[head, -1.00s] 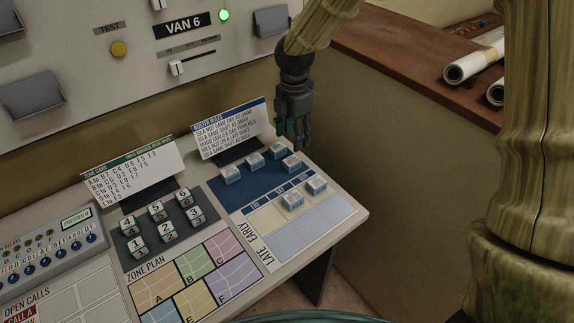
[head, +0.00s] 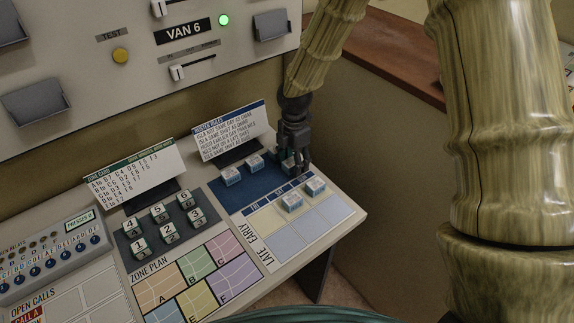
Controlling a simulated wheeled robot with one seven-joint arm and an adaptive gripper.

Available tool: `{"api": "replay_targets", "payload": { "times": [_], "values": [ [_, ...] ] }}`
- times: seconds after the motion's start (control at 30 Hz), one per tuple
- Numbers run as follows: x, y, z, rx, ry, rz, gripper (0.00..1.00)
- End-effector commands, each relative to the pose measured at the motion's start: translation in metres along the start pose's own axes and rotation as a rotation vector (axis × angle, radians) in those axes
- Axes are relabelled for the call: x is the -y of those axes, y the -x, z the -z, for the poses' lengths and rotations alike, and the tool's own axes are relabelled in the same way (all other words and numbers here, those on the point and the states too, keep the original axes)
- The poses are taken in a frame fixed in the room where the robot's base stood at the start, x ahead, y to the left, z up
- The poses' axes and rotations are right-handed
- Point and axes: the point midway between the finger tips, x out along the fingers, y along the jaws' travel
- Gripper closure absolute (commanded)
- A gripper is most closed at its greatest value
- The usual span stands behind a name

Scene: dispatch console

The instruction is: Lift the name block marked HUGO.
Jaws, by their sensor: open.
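Several small white-and-blue name blocks are on the roster board at the console's right end. One block (head: 231,176) and another (head: 254,163) stand on the dark blue pad (head: 239,196). Two more, a back one (head: 315,187) and a front one (head: 292,203), stand on the day grid. The lettering on them is too small to read, so I cannot tell which is HUGO. My gripper (head: 297,168) is open, pointing down low over the right part of the blue pad. It hides the blocks there almost wholly; whether its fingers touch one is not clear.
The roster rules card (head: 229,133) stands just behind the pad. Numbered blocks (head: 164,225) on a dark tray and the zone plan (head: 195,280) lie to the left. The grid's LATE row (head: 303,230) is bare. The grey panel rises behind.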

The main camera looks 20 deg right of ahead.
Motion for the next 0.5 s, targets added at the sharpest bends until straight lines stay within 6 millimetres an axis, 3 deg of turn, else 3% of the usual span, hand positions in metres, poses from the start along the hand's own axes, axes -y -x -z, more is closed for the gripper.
{"api": "replay_targets", "payload": {
  "times": [0.37, 0.5],
  "values": [
    [0.0002, -0.0073, 0.0, 0.0, 0.0, 0.0, 0.43],
    [0.0002, -0.0072, 0.0001, 0.0, 0.0, 0.0, 0.67]
  ]
}}
